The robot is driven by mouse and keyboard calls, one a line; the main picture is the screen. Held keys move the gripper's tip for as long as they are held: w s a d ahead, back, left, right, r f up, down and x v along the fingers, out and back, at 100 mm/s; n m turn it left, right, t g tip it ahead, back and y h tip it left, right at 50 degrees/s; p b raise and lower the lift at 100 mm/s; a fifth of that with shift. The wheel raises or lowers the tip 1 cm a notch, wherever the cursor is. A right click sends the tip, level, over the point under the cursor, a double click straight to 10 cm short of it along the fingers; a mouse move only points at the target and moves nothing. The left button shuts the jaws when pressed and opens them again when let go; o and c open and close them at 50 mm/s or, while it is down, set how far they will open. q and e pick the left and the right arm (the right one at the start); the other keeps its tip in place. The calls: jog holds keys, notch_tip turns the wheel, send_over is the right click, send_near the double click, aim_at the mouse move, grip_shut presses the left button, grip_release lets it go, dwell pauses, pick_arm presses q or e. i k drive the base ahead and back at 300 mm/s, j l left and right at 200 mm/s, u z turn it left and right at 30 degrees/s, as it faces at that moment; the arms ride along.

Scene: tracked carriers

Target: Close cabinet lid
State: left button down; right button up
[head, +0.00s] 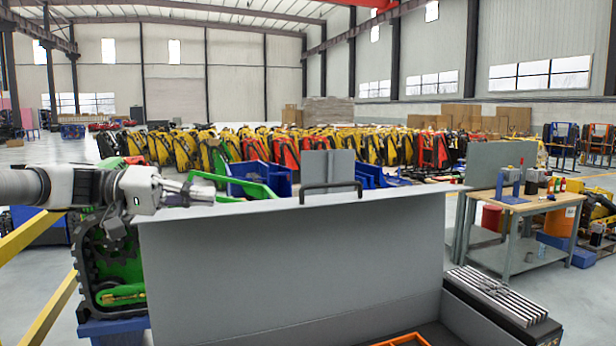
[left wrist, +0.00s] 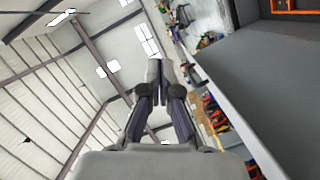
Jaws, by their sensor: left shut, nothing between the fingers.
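The cabinet lid (head: 290,262) is a wide grey panel standing raised in front of me, with a dark handle (head: 330,187) at its top edge. My left gripper (head: 212,192) is shut and empty. It is near the lid's upper left corner, seemingly just above the top edge; I cannot tell if it touches. In the left wrist view its fingers (left wrist: 157,68) are together, and the lid's grey face (left wrist: 275,95) fills the right side. The cabinet body (head: 460,318) shows only at the bottom right, with an orange-edged item (head: 405,341) inside. My right gripper is not in view.
A green and black tracked carrier (head: 105,262) stands left of the lid, close under my left arm. Metal bars (head: 495,292) lie at the cabinet's right side. A workbench (head: 515,208) with tools stands farther right. Rows of carriers fill the hall behind.

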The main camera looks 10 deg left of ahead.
aim_at(225, 271)
jog(key=i, duration=0.95)
